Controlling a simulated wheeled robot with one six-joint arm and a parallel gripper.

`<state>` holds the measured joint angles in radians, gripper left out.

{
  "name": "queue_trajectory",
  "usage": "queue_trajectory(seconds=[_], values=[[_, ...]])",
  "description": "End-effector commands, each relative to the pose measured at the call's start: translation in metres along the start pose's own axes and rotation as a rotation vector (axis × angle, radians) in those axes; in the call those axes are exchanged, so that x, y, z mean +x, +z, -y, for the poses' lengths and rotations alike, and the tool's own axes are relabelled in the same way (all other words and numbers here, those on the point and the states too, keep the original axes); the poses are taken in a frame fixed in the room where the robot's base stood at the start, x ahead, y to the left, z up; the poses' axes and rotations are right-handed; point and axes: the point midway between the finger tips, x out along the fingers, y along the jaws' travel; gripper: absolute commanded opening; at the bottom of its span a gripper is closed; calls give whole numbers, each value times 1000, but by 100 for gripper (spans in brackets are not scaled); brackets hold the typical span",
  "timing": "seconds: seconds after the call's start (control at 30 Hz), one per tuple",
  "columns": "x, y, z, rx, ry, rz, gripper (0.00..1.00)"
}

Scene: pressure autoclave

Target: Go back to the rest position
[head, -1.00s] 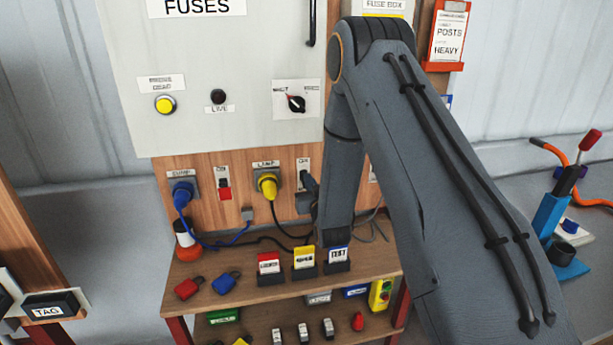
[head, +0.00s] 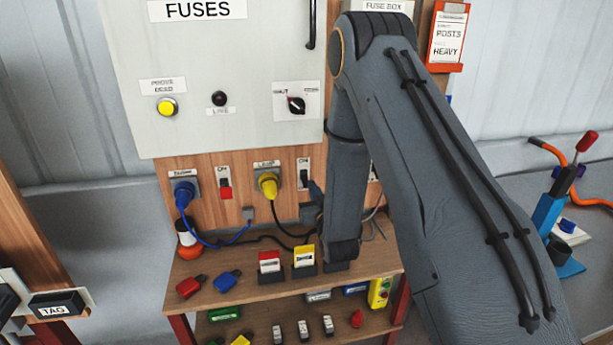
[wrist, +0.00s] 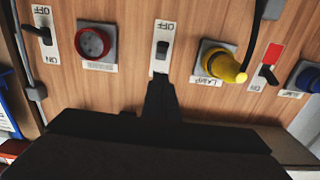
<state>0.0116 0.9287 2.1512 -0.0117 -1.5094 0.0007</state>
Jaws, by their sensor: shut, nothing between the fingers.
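My gripper (wrist: 160,88) shows in the wrist view as a dark narrow shape with its fingers together and nothing between them. Its tip is just below a white switch plate (wrist: 161,65) with a black toggle (wrist: 163,47); I cannot tell whether it touches the plate. In the head view my arm reaches down in front of the wooden panel (head: 235,165), and its lower link hides most of the gripper.
The yellow lamp plug (wrist: 222,66) and a red round socket (wrist: 95,42) flank that switch. Below the panel, a shelf (head: 215,285) holds padlocks and upright cards. A grey fuse cabinet (head: 235,60) hangs above. A blue-based lever tool (head: 548,215) stands at right.

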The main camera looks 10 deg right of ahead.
Motion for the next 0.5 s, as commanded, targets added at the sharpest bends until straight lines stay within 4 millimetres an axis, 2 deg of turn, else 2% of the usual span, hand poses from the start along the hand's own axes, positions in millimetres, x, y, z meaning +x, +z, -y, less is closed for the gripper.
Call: queue_trajectory(seconds=[0.2,0.5], values=[[-13,0,0,0,0,1,0],[-14,0,0,0,0,0,0]])
